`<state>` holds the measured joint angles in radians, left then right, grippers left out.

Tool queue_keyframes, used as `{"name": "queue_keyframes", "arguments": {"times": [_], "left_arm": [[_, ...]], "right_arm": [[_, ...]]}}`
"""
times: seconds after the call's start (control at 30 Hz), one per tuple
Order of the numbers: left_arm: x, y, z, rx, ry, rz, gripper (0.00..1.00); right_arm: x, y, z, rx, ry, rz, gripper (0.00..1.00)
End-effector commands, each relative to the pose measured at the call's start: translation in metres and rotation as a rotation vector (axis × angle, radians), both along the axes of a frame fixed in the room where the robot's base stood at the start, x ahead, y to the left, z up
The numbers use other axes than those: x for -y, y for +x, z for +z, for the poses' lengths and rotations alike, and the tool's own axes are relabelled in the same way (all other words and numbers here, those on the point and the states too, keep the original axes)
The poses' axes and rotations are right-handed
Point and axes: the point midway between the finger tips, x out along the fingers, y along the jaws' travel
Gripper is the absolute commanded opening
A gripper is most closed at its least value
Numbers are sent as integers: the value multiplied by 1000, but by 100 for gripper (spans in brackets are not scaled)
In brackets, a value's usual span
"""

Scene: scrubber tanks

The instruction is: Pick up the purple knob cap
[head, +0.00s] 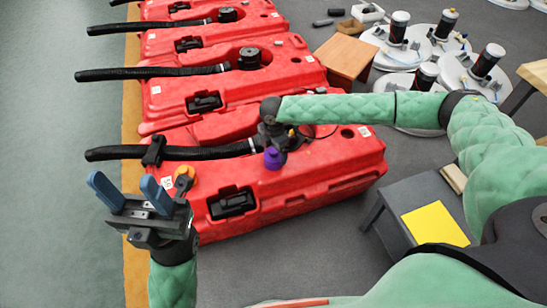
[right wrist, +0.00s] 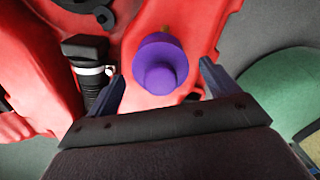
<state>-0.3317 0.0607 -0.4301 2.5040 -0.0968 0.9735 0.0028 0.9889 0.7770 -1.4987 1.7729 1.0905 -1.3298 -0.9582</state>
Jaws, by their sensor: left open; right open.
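The purple knob cap (head: 273,158) shows beside my right gripper (head: 284,142) over the nearest red tank (head: 330,172). In the right wrist view the cap (right wrist: 160,62) is a round stepped purple piece, seen from above against the red tank. It appears between the two open fingers of my right gripper (right wrist: 162,78), with space visible on both sides. I cannot tell how far the fingertips reach down beside it. My left gripper (head: 126,192) is open and empty, raised at the left with its blue fingers pointing up.
A black hose (head: 200,153) with a clamp lies across the nearest tank; its end (right wrist: 92,75) is left of the cap. An orange cap (head: 184,178) shows behind my left gripper. More red tanks stand behind. A grey table with a yellow sheet (head: 435,224) is at right.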

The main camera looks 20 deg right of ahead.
Motion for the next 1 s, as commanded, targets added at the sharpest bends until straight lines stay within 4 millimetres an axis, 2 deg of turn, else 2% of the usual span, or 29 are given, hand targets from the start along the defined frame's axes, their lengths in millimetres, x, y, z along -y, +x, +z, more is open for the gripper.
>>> {"name": "queue_keyframes", "arguments": {"times": [0.03, 0.2, 0.5, 0.57, 0.77, 1.0], "left_arm": [[1, 0, -5, 1, -3, -5, 51], [3, 1, -7, 5, -13, -24, 51], [3, 1, -4, 12, -19, -33, 51], [3, 1, -4, 11, -18, -33, 51], [3, 1, -5, 8, -18, -32, 51], [3, 1, -7, 1, -16, -30, 51]], "right_arm": [[0, 0, -10, 0, -1, 0, 87], [-1, -1, -33, -1, 0, 0, 87], [-1, -1, -39, 0, 0, -1, 87], [-1, -1, -39, 0, 0, -1, 77], [-1, -1, -39, 0, 0, -1, 38], [-1, -1, -38, 0, 0, -1, 38]]}}
